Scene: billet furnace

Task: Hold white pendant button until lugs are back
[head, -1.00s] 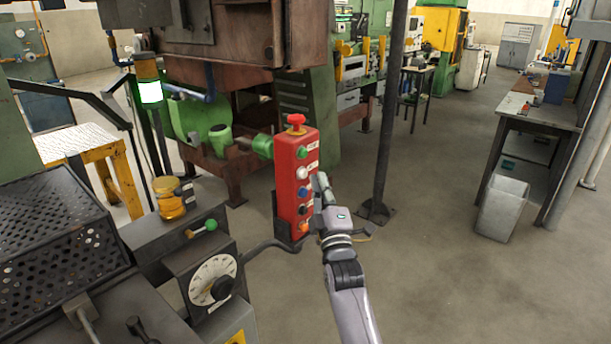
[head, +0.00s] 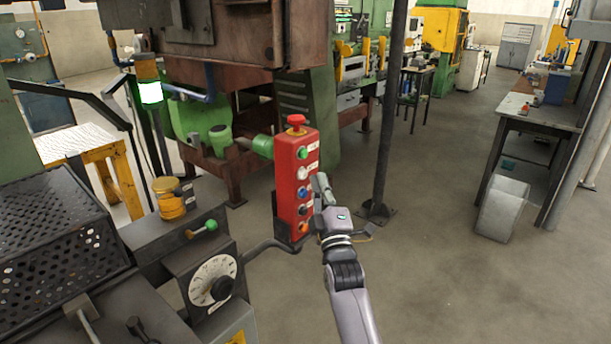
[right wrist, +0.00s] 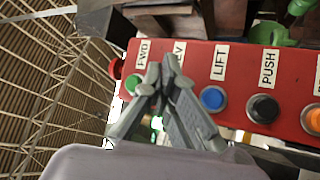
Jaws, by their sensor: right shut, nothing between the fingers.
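The red pendant (head: 286,190) stands upright in the middle of the head view, with a red mushroom knob on top and a column of coloured buttons. The white button (head: 302,173) is second from the top, below the green one. My right gripper (head: 321,182) is shut and empty, its fingertips close to the right of the white button. In the right wrist view the gripper (right wrist: 162,75) covers the spot between the green button (right wrist: 132,84) and the blue button (right wrist: 212,98), hiding the white one. I cannot tell whether it touches. No lugs can be made out. My left gripper is out of view.
A control box with a dial (head: 212,280) and a green-knobbed lever (head: 203,229) stands left of the pendant. A dark post (head: 385,130) rises behind my right arm. A bench (head: 540,115) and a bin (head: 503,210) are at right. The floor between is clear.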

